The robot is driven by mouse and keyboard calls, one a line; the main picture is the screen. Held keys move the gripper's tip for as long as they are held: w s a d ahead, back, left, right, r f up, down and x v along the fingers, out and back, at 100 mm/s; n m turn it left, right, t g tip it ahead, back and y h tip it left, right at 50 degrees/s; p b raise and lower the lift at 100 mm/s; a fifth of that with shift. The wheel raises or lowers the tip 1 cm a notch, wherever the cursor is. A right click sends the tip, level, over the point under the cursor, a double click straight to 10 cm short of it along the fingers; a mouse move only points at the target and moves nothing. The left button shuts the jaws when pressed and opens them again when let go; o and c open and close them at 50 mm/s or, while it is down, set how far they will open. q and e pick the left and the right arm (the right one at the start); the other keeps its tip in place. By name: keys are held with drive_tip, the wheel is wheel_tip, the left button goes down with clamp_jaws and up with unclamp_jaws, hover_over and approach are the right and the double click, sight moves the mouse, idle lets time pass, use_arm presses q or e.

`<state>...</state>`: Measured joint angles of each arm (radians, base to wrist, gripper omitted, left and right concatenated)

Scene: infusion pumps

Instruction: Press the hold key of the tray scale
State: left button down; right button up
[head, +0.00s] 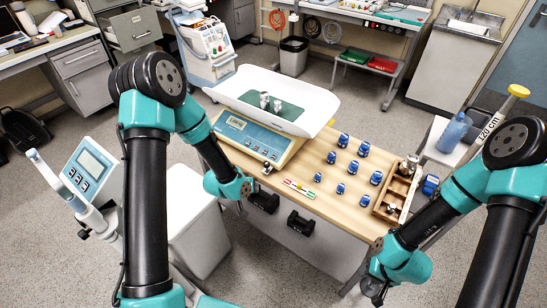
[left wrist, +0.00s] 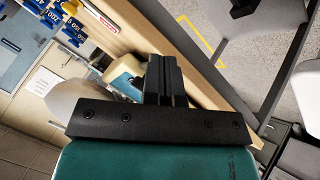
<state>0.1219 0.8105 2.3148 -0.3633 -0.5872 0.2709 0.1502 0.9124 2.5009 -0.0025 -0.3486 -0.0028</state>
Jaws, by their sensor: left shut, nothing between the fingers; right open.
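The tray scale (head: 232,137) stands at the back left of the wooden table, with a white tray (head: 318,123) on top. Its sloped front panel has a display (head: 236,123) and a row of blue keys (head: 262,149); the labels are too small to read, so I cannot tell the hold key. My left gripper (head: 266,169) is just in front of the panel's lower edge, apart from the keys. It is shut and empty; its fingers also show in the left wrist view (left wrist: 165,78). My right gripper (head: 377,296) is open, low at the table's front right.
Several blue weights (head: 340,188) stand on the table, right of the scale. A wooden box (head: 397,190) is at the right edge. A coloured strip (head: 299,188) lies near the front edge. Metal objects (head: 270,103) sit in the scale's tray.

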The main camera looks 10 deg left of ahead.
sight(274, 157)
use_arm(q)
drive_tip(key=w+d+r+m+t+h, duration=0.1)
drive_tip(key=w+r+t, duration=0.3)
drive_tip(key=w+r, duration=0.8)
drive_tip(key=shift+d+r+h, duration=0.15)
drive_tip(key=shift+r+h, duration=0.25)
drive_tip(key=shift+h, duration=0.5)
drive_tip(key=shift+f, duration=0.15)
drive_tip(key=shift+w+d+f, duration=0.2)
drive_tip(key=shift+w+f, duration=0.3)
drive_tip(key=shift+f, duration=0.8)
drive_tip(key=shift+w+d+f, duration=0.2)
drive_tip(key=shift+w+f, duration=0.35)
drive_tip(key=shift+f, duration=0.8)
drive_tip(key=shift+w+d+f, duration=0.2)
drive_tip(key=shift+w+f, duration=0.3)
drive_tip(key=shift+f, duration=0.8)
drive_tip(key=shift+w+f, duration=0.15)
drive_tip(key=shift+f, duration=0.2)
drive_tip(key=shift+w+d+f, duration=0.1)
drive_tip(key=shift+f, duration=0.25)
drive_tip(key=shift+r, duration=0.15)
drive_tip(key=shift+s+r, duration=0.3)
drive_tip(key=shift+r, duration=0.25)
